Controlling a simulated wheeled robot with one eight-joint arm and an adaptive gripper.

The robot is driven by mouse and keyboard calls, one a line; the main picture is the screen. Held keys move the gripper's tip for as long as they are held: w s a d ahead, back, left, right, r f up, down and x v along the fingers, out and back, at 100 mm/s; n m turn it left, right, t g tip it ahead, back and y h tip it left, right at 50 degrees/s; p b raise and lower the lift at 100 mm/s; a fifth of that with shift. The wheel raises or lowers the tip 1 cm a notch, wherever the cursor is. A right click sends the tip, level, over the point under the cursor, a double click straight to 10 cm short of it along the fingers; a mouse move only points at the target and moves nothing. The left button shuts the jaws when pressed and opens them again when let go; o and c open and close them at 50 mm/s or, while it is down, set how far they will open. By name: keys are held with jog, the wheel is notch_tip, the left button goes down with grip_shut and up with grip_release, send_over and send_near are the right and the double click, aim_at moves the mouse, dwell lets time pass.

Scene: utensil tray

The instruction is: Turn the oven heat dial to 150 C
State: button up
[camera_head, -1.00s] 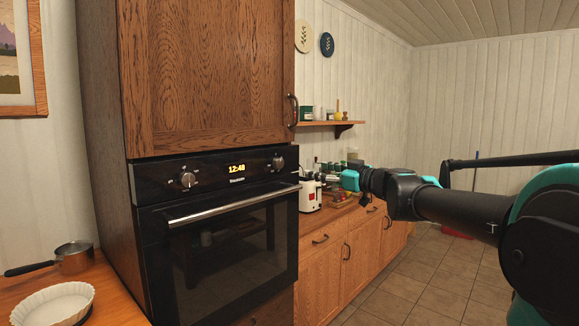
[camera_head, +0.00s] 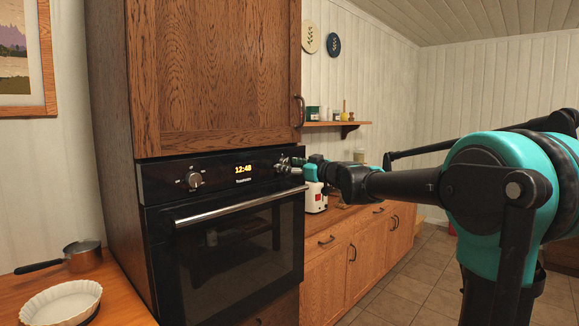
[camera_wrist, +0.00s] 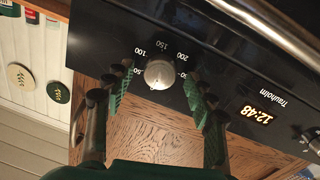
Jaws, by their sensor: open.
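The oven heat dial (camera_wrist: 159,74) is a round silver knob on the black control panel, with 100, 150 and 200 printed around it, upside down in the wrist view. Where its pointer stands I cannot make out. My gripper (camera_wrist: 158,79) is open, with one green-padded finger on each side of the dial in that view. Whether either finger touches it I cannot tell. In the head view my gripper (camera_head: 290,164) is at the right end of the oven panel (camera_head: 217,176) and partly covers the dial.
A second silver knob (camera_head: 195,180) sits left of the lit 12:48 clock (camera_head: 243,169). The oven door handle (camera_head: 235,208) runs below the panel. A wooden cabinet (camera_head: 215,75) is above. A white appliance (camera_head: 316,197) stands on the counter to the right.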

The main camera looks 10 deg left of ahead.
jog(key=shift+w+a, duration=0.15)
jog(key=shift+a, duration=0.05)
jog(key=c, duration=1.2)
jog(key=shift+o, duration=0.2)
